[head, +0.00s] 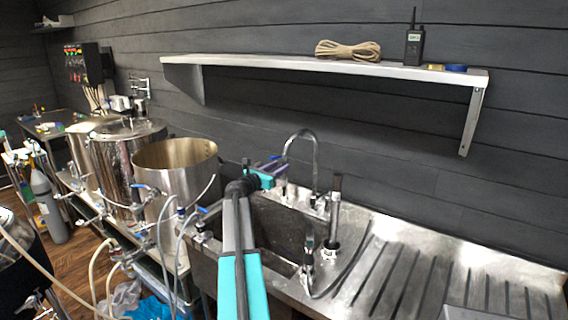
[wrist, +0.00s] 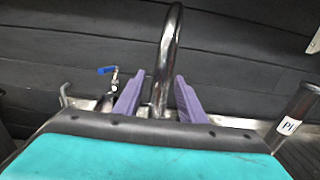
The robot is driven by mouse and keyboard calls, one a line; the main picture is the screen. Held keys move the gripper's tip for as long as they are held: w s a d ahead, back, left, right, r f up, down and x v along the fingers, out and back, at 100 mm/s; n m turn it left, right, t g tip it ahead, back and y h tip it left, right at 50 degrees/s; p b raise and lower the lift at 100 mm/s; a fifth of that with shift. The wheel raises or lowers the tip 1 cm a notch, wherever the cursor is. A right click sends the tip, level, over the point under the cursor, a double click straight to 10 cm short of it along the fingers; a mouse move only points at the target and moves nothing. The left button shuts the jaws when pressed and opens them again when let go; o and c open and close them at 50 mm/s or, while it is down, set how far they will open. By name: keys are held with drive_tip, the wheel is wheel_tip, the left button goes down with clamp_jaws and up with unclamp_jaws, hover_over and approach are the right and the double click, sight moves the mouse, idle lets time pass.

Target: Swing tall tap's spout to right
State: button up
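The tall tap (head: 315,165) is a chrome gooseneck at the back of the sink. Its spout arches up and over to the left in the head view, with its outlet end above the basin. My gripper (head: 277,168) is beside the outlet side of the spout. In the wrist view my gripper (wrist: 160,82) has its two purple fingers apart, and the chrome pipe of the tall tap (wrist: 164,60) shows between them. Dark gaps show on both sides of the pipe, so no grip is visible. Whether the pipe lies between the fingers or just beyond them is hard to tell.
A steel sink (head: 285,232) lies below, with a ribbed drainer (head: 420,275) to the right. An upright dark-handled sprayer (head: 335,190) stands right of the tap. A blue-levered valve (wrist: 108,71) is left of the pipe. Steel kettles (head: 175,165) stand left; a shelf (head: 300,64) hangs above.

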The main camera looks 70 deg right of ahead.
sight(284, 162)
drive_tip(key=shift+p+x, duration=0.5)
drive_tip(key=shift+x, duration=1.45)
clamp_jaws()
